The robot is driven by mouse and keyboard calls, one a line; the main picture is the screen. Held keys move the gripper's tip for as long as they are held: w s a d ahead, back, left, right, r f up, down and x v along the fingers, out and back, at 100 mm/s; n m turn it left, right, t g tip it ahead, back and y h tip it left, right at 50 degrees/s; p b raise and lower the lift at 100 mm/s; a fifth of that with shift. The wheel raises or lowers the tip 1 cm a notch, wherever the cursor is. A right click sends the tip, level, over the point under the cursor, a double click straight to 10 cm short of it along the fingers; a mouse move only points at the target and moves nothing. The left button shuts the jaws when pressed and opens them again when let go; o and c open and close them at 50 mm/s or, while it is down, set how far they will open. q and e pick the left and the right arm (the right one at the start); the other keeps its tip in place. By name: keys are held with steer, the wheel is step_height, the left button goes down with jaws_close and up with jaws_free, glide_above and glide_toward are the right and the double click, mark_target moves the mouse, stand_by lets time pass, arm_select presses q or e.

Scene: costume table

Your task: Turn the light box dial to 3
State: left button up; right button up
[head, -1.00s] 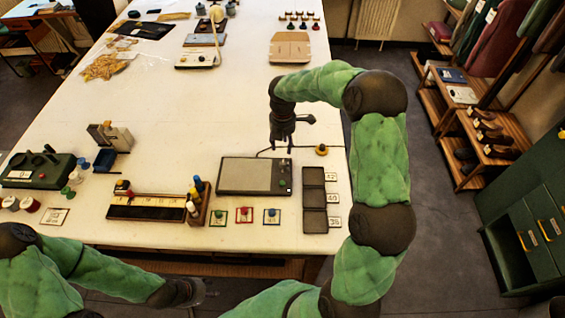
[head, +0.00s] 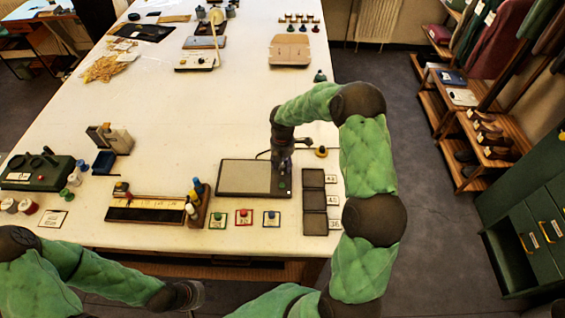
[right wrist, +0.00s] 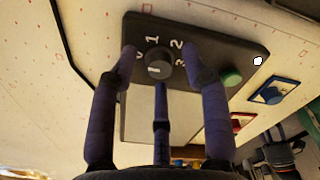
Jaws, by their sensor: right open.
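The light box (head: 240,178) is a flat dark-framed panel with a grey face on the table's near right part. Its round grey dial (right wrist: 160,58) shows in the right wrist view, with white numbers around it, 1, 2 and 3 readable. A small pale mark is on the dial; its exact reading is unclear. My right gripper (head: 282,168) points down over the box's right strip; in its wrist view its open fingers (right wrist: 160,66) spread around the dial, with no clear contact. My left gripper (head: 192,293) hangs at the table's front edge, its fingers hardly visible.
A green button (right wrist: 232,76) sits beside the dial. Dark trays (head: 314,201) stand right of the box, coloured pieces on cards (head: 244,217) in front, and a bottle rack (head: 197,204) to the left. A cable runs behind the box.

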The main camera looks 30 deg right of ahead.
jaws_close()
